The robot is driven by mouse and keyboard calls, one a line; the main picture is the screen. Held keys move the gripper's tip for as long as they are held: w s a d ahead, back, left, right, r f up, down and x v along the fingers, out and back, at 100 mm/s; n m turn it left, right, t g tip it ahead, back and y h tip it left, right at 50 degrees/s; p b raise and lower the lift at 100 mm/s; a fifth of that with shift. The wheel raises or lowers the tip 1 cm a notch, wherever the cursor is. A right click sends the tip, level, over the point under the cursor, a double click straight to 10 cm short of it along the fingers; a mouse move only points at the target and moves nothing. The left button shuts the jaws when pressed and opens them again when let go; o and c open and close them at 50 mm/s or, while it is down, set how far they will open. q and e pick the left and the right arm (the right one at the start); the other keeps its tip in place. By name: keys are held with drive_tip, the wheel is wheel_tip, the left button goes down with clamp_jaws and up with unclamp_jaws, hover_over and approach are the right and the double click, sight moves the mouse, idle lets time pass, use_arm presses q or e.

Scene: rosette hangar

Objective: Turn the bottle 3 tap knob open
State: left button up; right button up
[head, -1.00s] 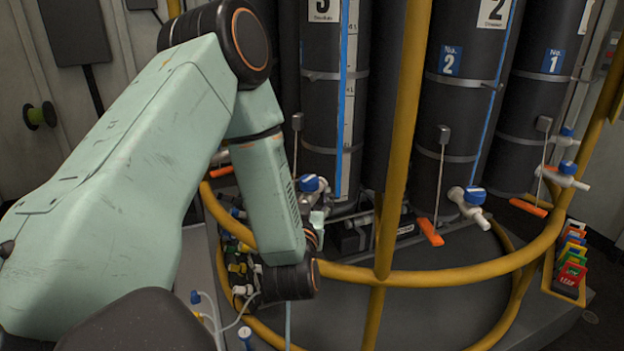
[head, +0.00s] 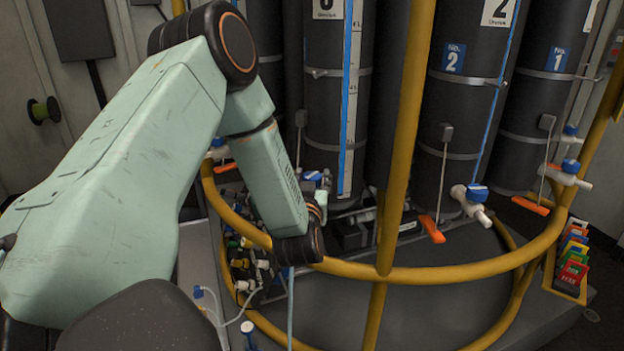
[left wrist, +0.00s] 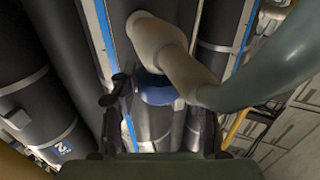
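Bottle 3 (head: 322,115) is a dark cylinder with a blue-and-white level strip, standing behind the yellow rail. The fingers are apart, and I see a gap beside the knob. Contact cannot be told. My right gripper is not in view.
A yellow rail (head: 460,268) curves around the bottles, with an upright post (head: 401,130) right of bottle 3. Bottle 2 (head: 462,110) and bottle 1 (head: 545,100) stand to the right with their own blue-knobbed taps. Coloured cards (head: 573,255) sit at the far right.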

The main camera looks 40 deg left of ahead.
use_arm(q)
drive_tip(key=c, duration=0.8)
drive_tip(key=shift+o, duration=0.2)
drive_tip(key=shift+w+d+n+g+y+b, duration=0.1)
drive_tip(key=shift+d+n+g+y+b, duration=0.05)
drive_tip(key=shift+n+g+y+b, duration=1)
drive_tip(key=shift+n+g+y, duration=0.35)
drive_tip(key=shift+g+y, duration=0.15)
drive_tip(key=o, duration=1.2)
